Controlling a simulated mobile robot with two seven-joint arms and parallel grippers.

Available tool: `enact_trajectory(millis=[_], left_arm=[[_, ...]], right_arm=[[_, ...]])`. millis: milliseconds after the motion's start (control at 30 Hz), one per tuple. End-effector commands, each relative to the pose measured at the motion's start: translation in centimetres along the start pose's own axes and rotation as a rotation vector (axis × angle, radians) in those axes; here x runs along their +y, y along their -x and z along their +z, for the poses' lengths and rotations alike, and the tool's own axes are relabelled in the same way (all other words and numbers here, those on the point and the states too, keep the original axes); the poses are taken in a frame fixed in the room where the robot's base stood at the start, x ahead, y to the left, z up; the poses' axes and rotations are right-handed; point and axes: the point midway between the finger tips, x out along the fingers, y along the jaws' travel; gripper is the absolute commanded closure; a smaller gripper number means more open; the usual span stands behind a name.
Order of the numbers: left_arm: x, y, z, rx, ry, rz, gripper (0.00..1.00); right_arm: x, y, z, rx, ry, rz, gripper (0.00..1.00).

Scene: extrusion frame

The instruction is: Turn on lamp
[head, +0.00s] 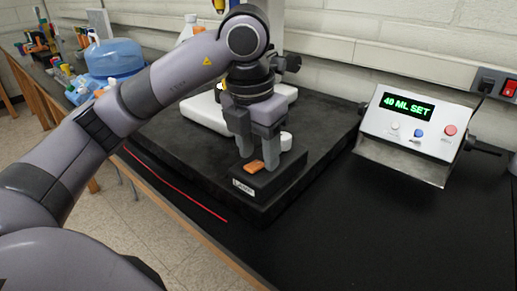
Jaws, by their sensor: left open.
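An orange rocker switch (254,166) sits on the front of a dark stepped base, beside a small white label (243,187) that appears to read LAMP. My left gripper (257,160) points down at the switch with its two grey fingers apart. The fingertips are close behind and above the switch; I cannot tell whether they touch it. My left arm comes in from the left and hides part of the device on the base. No lamp light is clearly visible. My right gripper is out of view.
A dosing panel (410,124) reading "40 ML SET" stands to the right. A red switch (509,88) is on the wall. A blue jug (114,57) and bottles stand at the back left. A red line (178,187) runs along the bench's front. The front right bench is clear.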

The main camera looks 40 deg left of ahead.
Motion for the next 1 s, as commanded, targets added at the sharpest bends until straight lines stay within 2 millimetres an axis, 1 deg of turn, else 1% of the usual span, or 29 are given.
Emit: enact_trajectory(millis=[33, 300, 500, 700, 1000], left_arm=[[0.0, 0.7, 0.1, -0.002, 0.001, 0.001, 0.51], [0.1, 4.3, 0.1, -0.004, 0.002, 0.001, 0.51], [0.1, 6.1, 0.1, -0.003, 0.002, 0.001, 0.51], [0.0, 6.7, 0.0, 0.0, 0.001, 0.0, 0.51], [0.0, 6.6, 0.0, 0.0, 0.001, 0.0, 0.51]], right_arm=[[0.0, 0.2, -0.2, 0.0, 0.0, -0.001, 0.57], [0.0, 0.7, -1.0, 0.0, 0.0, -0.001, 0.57], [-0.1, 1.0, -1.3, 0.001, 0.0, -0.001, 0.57], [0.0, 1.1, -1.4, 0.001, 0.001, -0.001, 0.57], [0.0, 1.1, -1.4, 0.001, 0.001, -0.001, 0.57]])
